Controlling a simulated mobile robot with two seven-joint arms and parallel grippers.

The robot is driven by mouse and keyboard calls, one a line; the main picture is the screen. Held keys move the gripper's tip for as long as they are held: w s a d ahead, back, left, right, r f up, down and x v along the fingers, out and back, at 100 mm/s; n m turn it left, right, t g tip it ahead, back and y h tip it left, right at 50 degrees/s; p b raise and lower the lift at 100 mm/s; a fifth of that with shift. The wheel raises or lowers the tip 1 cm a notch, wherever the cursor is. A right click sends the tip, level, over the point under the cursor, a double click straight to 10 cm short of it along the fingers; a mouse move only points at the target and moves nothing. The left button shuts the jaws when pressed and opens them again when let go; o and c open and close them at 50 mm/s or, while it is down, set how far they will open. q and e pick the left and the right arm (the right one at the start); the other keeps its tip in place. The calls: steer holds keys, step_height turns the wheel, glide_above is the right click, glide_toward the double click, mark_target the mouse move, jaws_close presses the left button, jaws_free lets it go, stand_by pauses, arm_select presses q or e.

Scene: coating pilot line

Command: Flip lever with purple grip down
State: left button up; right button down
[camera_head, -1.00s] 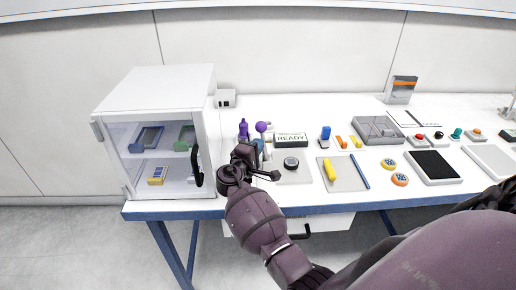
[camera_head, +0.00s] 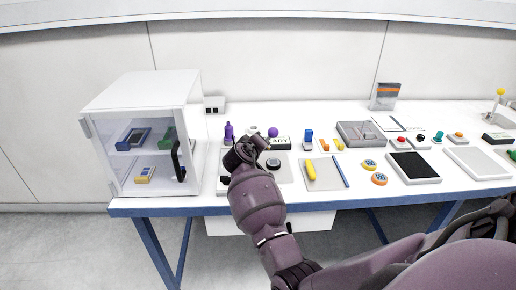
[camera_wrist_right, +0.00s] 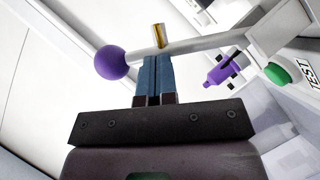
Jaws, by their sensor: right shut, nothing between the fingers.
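The lever's purple ball grip (camera_head: 272,132) stands in front of the left part of the READY sign in the head view. In the right wrist view the purple ball (camera_wrist_right: 111,62) is at the left end of a pale rod (camera_wrist_right: 205,44) that runs slantwise across the picture. My right gripper (camera_wrist_right: 154,62) is shut and empty, its blue fingertips right at the rod near the ball. I cannot tell whether they touch. In the head view my right gripper (camera_head: 246,147) hides the lever's base. My left gripper is not in view.
A purple bottle-like object (camera_head: 229,131) stands just behind my gripper. A green button (camera_wrist_right: 275,73) marked TEST is near the rod. A white cabinet (camera_head: 146,92) with a dark handle stands at left. A tray with a yellow object (camera_head: 310,171) lies to the right.

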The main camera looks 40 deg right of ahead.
steer(key=d+m+y, duration=0.1)
steer(key=s+f+m+p, duration=0.1)
steer(key=d+m+y+p, duration=0.1)
steer(key=shift+s+d+f+t+y, duration=0.25)
steer(key=shift+d+f+t+y, duration=0.05)
steer(key=shift+f+t, duration=0.1)
steer(key=shift+s+d+f+m+y, duration=0.25)
steer(key=shift+d+f+m+y, duration=0.15)
steer(key=shift+f+m+y, duration=0.15)
steer(key=shift+s+d+f, duration=0.1)
steer(key=shift+d+f, duration=0.1)
steer(key=shift+f, duration=0.25)
steer(key=shift+s+d+f, duration=0.1)
steer(key=shift+d+f, duration=0.1)
steer(key=shift+f, duration=0.2)
steer(key=shift+s+f, duration=0.2)
steer(key=shift+f, duration=0.15)
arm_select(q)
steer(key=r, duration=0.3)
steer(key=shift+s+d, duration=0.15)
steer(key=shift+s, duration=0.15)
